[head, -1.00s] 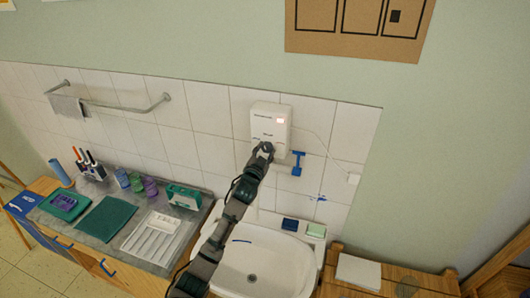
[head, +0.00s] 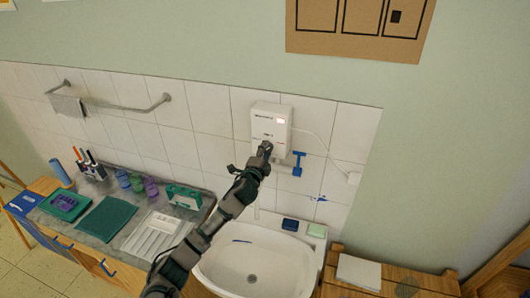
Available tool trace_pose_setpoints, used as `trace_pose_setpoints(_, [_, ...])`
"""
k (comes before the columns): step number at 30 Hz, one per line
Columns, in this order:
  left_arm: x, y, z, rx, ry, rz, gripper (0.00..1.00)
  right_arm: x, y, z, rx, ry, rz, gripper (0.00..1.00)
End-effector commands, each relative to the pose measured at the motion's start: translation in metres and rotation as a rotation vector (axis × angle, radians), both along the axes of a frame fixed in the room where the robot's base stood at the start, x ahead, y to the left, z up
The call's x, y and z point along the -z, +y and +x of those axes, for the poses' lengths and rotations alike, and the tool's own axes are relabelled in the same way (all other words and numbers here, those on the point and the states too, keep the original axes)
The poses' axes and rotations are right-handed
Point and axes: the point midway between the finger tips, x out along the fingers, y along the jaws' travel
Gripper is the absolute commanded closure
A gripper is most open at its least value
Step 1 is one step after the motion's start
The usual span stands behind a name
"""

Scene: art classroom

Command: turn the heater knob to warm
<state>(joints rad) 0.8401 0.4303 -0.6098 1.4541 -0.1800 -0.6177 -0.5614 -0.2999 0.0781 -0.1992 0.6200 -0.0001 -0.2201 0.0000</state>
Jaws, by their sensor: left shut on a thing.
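My left gripper (head: 265,149) is at the lower front of the heater and is shut on the heater knob. The knob itself is hidden by the fingers, so its setting cannot be read. My right gripper is not in view.
A white sink (head: 252,262) lies below the heater. A blue tap handle (head: 298,165) is close to the right of my gripper. The counter at left holds a green cloth (head: 105,219), a white tray (head: 157,236) and several jars. A wooden cabinet stands at right.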

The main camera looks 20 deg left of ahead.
Motion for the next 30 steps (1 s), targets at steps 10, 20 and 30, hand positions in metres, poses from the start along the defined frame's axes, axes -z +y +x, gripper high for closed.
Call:
trace_pose_setpoints(10, [0.0028,0.0002,0.0001,-0.001,-0.003,0.267,0.92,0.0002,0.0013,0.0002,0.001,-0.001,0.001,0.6])
trace_pose_setpoints(20, [0.0045,-0.0003,0.0,0.0,-0.006,0.398,0.92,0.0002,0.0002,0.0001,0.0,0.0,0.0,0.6])
trace_pose_setpoints(30, [0.0055,-0.0004,0.0,0.001,-0.005,0.424,0.92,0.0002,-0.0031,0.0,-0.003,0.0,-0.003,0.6])
